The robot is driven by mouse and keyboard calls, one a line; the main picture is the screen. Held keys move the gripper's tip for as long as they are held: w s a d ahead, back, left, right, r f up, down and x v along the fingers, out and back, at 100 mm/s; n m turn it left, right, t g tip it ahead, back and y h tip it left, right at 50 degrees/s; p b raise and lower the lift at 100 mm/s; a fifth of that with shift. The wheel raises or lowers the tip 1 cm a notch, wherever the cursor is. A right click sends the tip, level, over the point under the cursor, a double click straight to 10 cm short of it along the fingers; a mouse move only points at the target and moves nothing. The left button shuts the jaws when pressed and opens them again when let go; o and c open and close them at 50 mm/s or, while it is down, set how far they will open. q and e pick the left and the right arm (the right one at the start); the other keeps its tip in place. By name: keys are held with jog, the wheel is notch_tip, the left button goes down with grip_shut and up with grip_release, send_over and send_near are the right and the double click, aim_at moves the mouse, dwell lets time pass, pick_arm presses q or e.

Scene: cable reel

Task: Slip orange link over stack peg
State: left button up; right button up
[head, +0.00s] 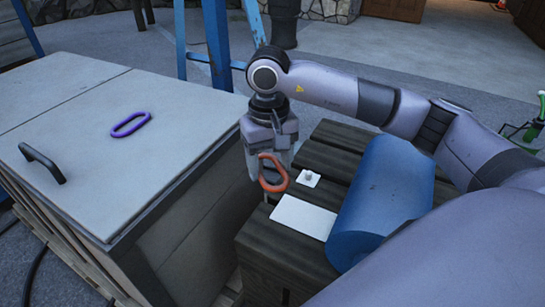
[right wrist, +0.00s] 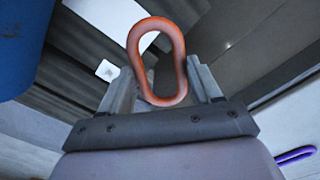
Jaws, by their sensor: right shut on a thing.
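The orange link (head: 272,188) is an oblong ring held in my right gripper (head: 267,165), which is shut on it. The right wrist view shows the link (right wrist: 182,62) standing out between the two fingers (right wrist: 160,90). The stack peg (head: 308,177) is a small grey stub on a white square base on dark wooden slats. It is just right of the held link in the head view, and the link is apart from it. The white base also shows in the right wrist view (right wrist: 107,70); the stub is hard to make out there. My left gripper is not in view.
A white flat plate (head: 302,217) and a large blue cylinder (head: 385,195) lie on the slatted wooden crate (head: 335,140) near the peg. A purple link (head: 131,124) lies on the pale lid (head: 90,180) of a big box at left, with a black handle (head: 42,162).

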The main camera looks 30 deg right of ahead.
jog(key=w+d+r+m+p, duration=0.2)
jog(key=d, duration=0.4)
jog(key=m+b, duration=0.3)
jog(key=b, duration=0.2)
send_over(309, 171)
jog(key=f, duration=0.8)
jog(key=shift+s+a+f, duration=0.1)
jog(key=shift+a+f, duration=0.1)
jog(key=shift+f, duration=0.15)
jog(key=shift+d+f+b, duration=0.2)
jog(key=shift+f+b, duration=0.15)
jog(key=shift+f, duration=0.45)
jog(key=shift+f+b, duration=0.75)
jog(key=shift+f, duration=0.35)
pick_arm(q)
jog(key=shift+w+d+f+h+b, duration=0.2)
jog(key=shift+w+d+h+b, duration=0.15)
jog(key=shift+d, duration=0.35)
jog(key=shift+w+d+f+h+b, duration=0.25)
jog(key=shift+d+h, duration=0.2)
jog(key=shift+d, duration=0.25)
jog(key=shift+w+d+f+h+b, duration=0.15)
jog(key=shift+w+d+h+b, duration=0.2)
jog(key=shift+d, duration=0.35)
pick_arm(e)
jog(key=shift+f, duration=0.75)
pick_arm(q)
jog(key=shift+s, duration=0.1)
